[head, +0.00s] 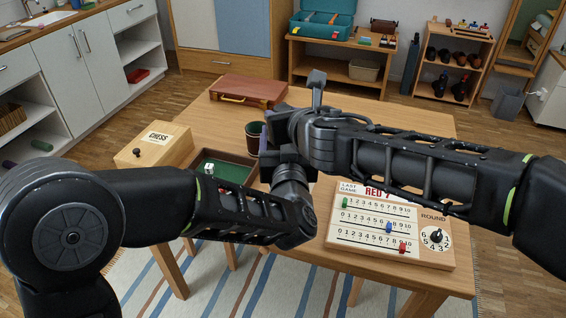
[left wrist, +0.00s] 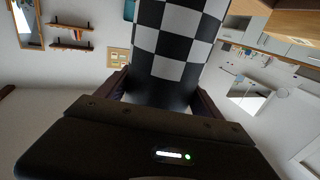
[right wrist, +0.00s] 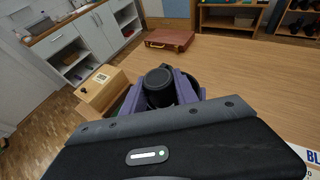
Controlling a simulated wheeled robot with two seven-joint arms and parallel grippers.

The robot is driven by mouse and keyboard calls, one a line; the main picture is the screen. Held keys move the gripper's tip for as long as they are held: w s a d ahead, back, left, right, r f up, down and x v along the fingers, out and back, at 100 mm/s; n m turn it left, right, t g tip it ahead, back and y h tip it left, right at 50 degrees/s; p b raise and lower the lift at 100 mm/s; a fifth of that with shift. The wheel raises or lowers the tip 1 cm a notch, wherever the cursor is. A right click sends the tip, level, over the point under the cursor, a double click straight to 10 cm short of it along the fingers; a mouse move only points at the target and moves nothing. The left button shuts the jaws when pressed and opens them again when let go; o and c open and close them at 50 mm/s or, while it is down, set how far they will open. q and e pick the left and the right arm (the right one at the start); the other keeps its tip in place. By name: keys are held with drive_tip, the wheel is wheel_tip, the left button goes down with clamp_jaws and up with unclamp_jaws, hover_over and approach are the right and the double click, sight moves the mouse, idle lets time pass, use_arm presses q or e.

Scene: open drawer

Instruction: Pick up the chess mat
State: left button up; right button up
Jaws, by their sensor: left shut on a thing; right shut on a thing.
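The chess mat (left wrist: 175,45) shows in the left wrist view as a black-and-white checkered roll that runs out of the top of the picture. My left gripper (left wrist: 160,95) is shut on its dark lower part. In the head view I see no checkered surface; my crossed arms cover the middle. My right gripper (right wrist: 160,95), with purple fingers, is shut on a dark cylinder (right wrist: 158,82) with a round end. I cannot tell whether this cylinder is part of the mat. In the head view a purple finger shows beside a dark cup with a green inside (head: 252,137).
The table's back right is clear.

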clamp_jaws()
idle(0.4)
drive_tip(key=shift+r, duration=0.2)
wheel_tip(320, 180, up, 10)
drive_tip(key=shift+f, duration=0.1)
idle(0.7)
idle(0.5)
wheel_tip(320, 180, up, 17)
idle(1.9)
idle(0.4)
use_arm(q)
drive_tip(key=o, duration=1.5)
drive_tip(key=shift+o, duration=0.2)
